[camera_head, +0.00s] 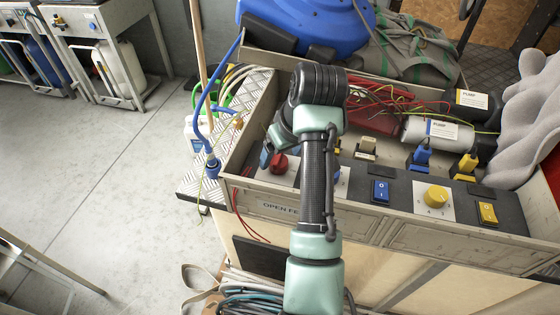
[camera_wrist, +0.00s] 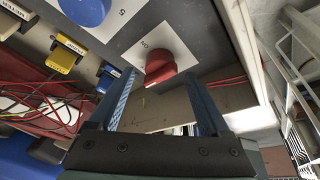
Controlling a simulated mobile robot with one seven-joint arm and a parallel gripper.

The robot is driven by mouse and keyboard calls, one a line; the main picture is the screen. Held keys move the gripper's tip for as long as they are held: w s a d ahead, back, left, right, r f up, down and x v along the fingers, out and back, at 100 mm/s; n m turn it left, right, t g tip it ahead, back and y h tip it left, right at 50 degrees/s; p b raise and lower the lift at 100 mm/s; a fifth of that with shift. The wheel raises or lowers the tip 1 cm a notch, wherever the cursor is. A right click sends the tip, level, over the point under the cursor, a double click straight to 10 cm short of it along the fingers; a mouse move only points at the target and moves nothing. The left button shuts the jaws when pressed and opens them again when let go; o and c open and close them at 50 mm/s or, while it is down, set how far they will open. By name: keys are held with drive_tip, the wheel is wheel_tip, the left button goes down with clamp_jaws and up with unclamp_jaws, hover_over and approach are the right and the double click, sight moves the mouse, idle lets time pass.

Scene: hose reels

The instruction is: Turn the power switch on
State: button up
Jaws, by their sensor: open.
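The red rotary knob (camera_wrist: 160,66) sits on a white plate with "ON" lettering on the grey panel. The knob also shows in the head view (camera_head: 279,164), left of my arm. My gripper (camera_wrist: 159,78) is open in the wrist view, its two blue-sided fingers apart on either side of the knob's front. I cannot tell whether either finger touches the knob. In the head view the gripper is mostly hidden behind my wrist and arm.
The panel also holds a blue rocker switch (camera_head: 380,191), a yellow dial (camera_head: 435,196) and a yellow rocker switch (camera_head: 488,213). Red wires (camera_head: 385,95) and two pump cylinders lie behind it. A blue hose (camera_head: 205,115) stands left of the box. Open floor lies further left.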

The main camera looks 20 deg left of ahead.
drive_tip(key=shift+x, duration=1.25)
clamp_jaws()
drive_tip(key=shift+r, duration=0.1)
